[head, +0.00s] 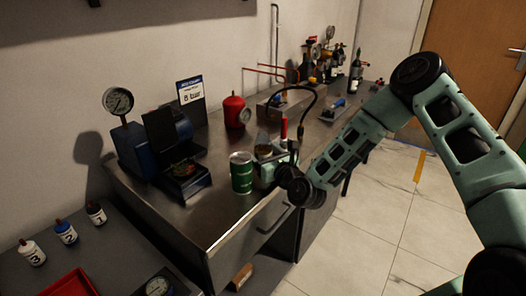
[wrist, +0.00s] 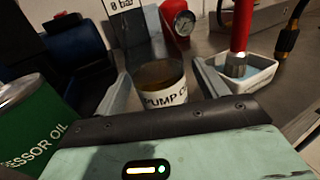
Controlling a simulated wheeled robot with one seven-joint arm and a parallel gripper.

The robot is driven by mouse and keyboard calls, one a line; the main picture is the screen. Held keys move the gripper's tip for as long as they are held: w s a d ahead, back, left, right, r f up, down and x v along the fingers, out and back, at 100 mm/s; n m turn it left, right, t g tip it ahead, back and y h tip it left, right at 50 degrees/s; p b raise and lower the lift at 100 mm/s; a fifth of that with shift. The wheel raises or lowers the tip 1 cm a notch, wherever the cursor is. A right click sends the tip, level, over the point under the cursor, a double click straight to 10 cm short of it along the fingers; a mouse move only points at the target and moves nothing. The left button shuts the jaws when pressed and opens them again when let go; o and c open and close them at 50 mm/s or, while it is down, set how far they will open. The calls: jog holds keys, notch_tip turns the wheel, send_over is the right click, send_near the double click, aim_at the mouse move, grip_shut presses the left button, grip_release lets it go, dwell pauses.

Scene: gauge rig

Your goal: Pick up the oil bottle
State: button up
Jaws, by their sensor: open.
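A short clear container (wrist: 163,82) with amber contents stands between the fingers of my gripper (wrist: 161,72) in the wrist view. Its white label reads "PUMP" and then a partly hidden word; its lower part is hidden by my gripper body. The fingers are open on either side of it, with no clear contact. In the head view the container (head: 265,151) shows small behind my gripper (head: 270,166). A green can (head: 242,173) stands just left of my gripper; in the wrist view the can (wrist: 38,125) reads "...ESSOR OIL".
A red tool stands in a pale tray (wrist: 246,74) close right of the fingers. A red gauge vessel (head: 234,112) and an "8 bar" sign (head: 192,98) stand behind. Numbered small bottles (head: 66,233) stand at lower left. The bench's front edge is near my gripper.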

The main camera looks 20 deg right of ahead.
jog(key=c, duration=1.2)
jog(key=shift+o, duration=0.2)
jog(key=shift+r, duration=0.1)
notch_tip(320, 180, up, 10)
jog(key=shift+f, duration=0.2)
